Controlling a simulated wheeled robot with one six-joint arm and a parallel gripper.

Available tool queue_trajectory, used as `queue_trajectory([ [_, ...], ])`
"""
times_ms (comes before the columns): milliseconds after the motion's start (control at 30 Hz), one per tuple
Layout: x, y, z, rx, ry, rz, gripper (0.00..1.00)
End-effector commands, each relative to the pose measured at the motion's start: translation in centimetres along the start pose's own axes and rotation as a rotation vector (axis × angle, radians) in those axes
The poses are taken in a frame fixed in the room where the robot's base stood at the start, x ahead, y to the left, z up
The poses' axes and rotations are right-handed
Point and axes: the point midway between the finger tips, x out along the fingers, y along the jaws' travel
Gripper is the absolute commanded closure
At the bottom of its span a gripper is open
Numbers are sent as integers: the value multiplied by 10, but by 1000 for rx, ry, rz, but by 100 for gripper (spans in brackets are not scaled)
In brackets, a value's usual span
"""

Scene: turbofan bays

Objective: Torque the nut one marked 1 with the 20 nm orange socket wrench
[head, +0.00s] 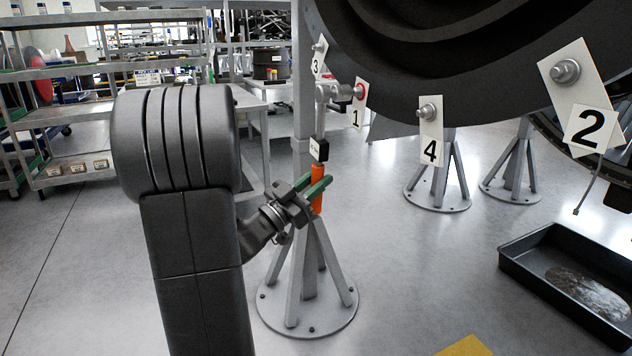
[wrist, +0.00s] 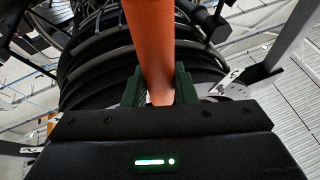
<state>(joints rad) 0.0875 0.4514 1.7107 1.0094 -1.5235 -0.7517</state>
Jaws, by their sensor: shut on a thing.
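My gripper (head: 318,188) is shut on the orange handle of the socket wrench (head: 317,200). The wrench stands roughly upright, with its grey head up beside the nut marked 1 (head: 359,91). A tag with the number 1 (head: 357,117) hangs at that nut, which shows a red ring. The wrench head appears to reach the nut, but I cannot tell whether the socket is seated. In the wrist view, the orange handle (wrist: 152,45) rises between the green fingers (wrist: 158,92). The wrench head is out of that view.
Other tags 3 (head: 318,66), 4 (head: 431,150) and 2 (head: 591,128) hang with bolts on the dark engine casing (head: 450,75). A grey stand (head: 308,290) is below my gripper. A black tray (head: 510,262) lies at the right. Shelves (head: 60,120) fill the back left.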

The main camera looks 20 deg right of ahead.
Motion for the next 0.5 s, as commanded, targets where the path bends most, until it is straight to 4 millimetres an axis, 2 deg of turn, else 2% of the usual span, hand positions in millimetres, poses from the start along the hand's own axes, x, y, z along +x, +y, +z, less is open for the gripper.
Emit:
queue_trajectory([
  [500,6,2,2,1,2,1,100],
])
